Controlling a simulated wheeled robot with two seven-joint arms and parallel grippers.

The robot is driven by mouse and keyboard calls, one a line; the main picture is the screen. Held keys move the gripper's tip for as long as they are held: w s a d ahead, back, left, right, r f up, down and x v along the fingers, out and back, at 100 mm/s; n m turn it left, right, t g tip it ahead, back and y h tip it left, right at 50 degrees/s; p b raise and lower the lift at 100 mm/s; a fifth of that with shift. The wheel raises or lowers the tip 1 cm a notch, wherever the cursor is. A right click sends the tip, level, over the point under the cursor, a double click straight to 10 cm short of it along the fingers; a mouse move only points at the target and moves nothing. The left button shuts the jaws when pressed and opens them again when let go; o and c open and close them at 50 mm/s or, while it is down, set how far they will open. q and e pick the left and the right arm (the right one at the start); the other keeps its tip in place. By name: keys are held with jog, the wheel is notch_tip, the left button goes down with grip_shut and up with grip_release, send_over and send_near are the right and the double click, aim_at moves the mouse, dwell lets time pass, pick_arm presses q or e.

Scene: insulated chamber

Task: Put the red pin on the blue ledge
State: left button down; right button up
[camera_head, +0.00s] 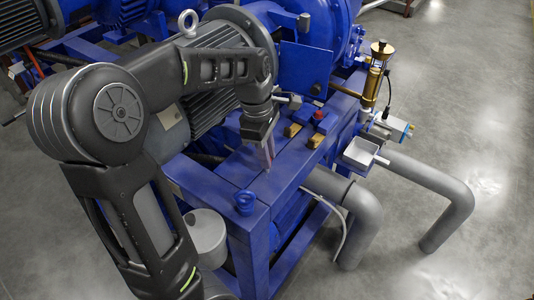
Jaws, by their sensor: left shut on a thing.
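My left gripper (268,160) points down over the blue ledge (232,172), the flat top of the blue machine frame. It is shut on a thin reddish pin (271,147), of which only a narrow strip shows between the fingers. The fingertips are close to the ledge surface; I cannot tell whether the pin touches it. My right gripper is not in view.
A blue block with a red top (318,116) and brass blocks (316,141) sit to the right on the frame. A small blue cup (244,202) stands at the near corner. A grey tray (362,154) and a brass cylinder (372,85) are further right. A large grey motor (215,95) stands behind my arm.

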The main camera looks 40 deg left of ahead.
pick_arm(q)
jog(key=shift+f+b, duration=0.3)
jog(key=shift+f, duration=0.1)
jog(key=c, duration=1.2)
grip_release()
jog(key=shift+c, duration=0.2)
notch_tip(320, 180, up, 8)
jog(key=a, duration=0.1)
jog(key=shift+s+f, duration=0.15)
jog(key=shift+s, duration=0.05)
